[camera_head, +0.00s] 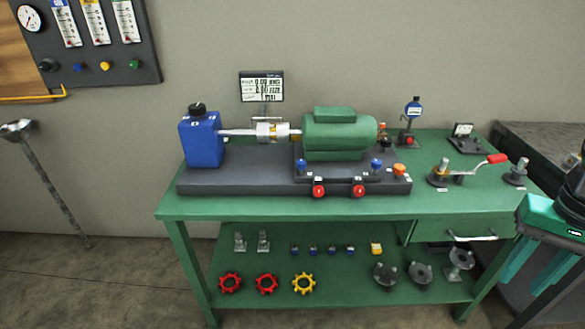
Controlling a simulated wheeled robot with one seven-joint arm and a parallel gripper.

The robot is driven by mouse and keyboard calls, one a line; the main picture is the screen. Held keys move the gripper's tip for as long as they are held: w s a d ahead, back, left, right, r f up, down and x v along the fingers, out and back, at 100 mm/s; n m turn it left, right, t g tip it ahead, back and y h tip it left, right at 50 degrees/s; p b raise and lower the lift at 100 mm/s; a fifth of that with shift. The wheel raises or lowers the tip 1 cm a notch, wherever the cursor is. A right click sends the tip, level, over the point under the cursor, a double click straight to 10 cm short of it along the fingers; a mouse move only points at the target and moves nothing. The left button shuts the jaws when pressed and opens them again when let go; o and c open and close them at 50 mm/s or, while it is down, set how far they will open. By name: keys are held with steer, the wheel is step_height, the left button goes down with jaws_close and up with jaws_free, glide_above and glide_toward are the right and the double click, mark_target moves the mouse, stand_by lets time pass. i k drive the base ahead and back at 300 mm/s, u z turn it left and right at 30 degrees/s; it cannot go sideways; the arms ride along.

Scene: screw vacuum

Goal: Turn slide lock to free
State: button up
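No part is readably labelled as the slide lock, so I cannot tell for sure which part it is. A red-handled lever (484,162) sits on a dark base with an upright post, at the right of the green bench top. Its handle points right and slightly up. A small round metal-topped post (517,171) stands to its right. My gripper (521,285) is at the right edge, with two teal fingers spread apart and pointing down and left. It looks empty and is right of and below the lever, touching nothing that I can see.
The green bench (285,204) carries a green motor (338,134) coupled by a shaft to a blue pump (201,140) on a dark base. Red, blue and orange knobs line that base. The lower shelf (335,262) holds handwheels and small parts. A dark surface (550,145) lies right.

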mark_target(400, 169)
steer(key=z, duration=1.2)
steer(key=i, duration=0.6)
steer(key=u, duration=1.2)
